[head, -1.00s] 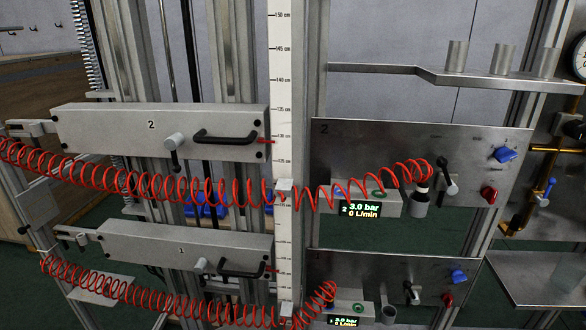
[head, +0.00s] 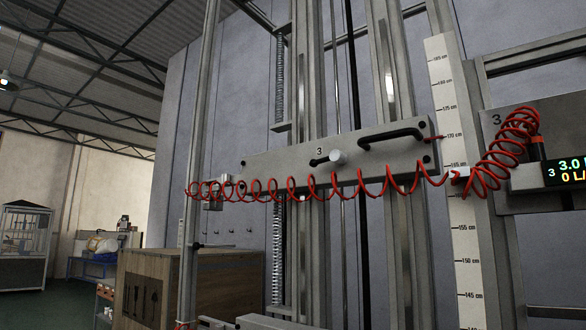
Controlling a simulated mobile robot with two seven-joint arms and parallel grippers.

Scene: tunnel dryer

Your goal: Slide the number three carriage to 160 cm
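The number three carriage (head: 290,165) is a grey plate marked 3, mounted across upright rails in the middle of the head view. It has a black bar handle (head: 391,134) near its right end. Its clamp has a grey knob (head: 338,157), with a black lever (head: 320,161) pointing left, nearly level. A red pointer (head: 433,138) at the right end sits about level with the 170 cm mark of the white scale (head: 467,260). The red hose coil and its white fitting cover part of the scale near 165. Neither gripper is in view.
A red coiled hose (head: 300,188) hangs across the carriage's lower edge to a panel (head: 545,125) marked 3 at right, with a display (head: 570,170). A silver post (head: 195,150) stands left of the carriage.

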